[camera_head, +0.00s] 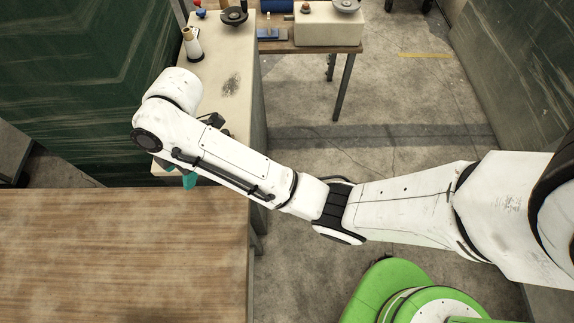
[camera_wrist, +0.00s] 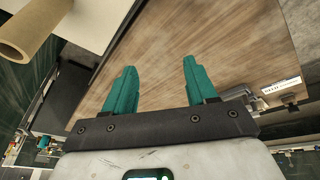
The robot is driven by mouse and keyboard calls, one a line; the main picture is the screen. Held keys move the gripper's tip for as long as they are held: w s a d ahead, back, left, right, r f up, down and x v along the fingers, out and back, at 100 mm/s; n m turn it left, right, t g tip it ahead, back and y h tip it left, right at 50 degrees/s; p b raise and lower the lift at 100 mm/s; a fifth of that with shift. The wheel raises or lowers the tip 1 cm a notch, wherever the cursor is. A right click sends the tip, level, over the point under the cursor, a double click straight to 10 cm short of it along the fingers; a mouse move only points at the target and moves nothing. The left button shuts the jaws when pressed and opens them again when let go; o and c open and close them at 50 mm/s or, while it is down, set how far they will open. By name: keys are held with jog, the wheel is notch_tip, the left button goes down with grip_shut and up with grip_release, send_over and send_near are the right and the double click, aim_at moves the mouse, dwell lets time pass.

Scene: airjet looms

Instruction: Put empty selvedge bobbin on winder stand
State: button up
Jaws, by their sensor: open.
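My gripper (camera_wrist: 160,66) is open, with two teal fingers apart and nothing between them, above a brown wooden surface in the wrist view. In the head view my arm hides most of it; a bit of teal (camera_head: 190,180) shows by the near end of the pale bench. A tan hollow tube (camera_wrist: 35,28) shows at the top left of the wrist view, beside a white surface, clear of the fingers. A white cone with a tan tip (camera_head: 192,44) stands upright on the pale bench. I cannot tell which is the empty bobbin, nor make out the winder stand.
A wooden table (camera_head: 110,255) fills the lower left. The pale bench (camera_head: 212,68) runs behind my arm and carries a black round part (camera_head: 234,14). Another wooden table (camera_head: 313,47) at the back holds a beige box (camera_head: 328,27). Concrete floor (camera_head: 410,100) is open to the right.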

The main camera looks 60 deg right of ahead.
jog(key=s+d+f+m+h, duration=0.1)
jog(key=s+d+f+m, duration=0.1)
jog(key=s+d+m, duration=0.3)
jog(key=s+d+f+m+h, duration=0.1)
jog(key=s+d+f+m, duration=0.2)
jog(key=s, duration=1)
jog(key=s+d+f+m+h, duration=0.1)
jog(key=s+d+f+m, duration=0.2)
jog(key=s+d+m, duration=0.4)
jog(key=s+m, duration=0.2)
jog(key=m, duration=0.1)
jog(key=shift+s+d+h, duration=0.25)
jog(key=shift+d+h, duration=0.1)
jog(key=shift+h, duration=0.05)
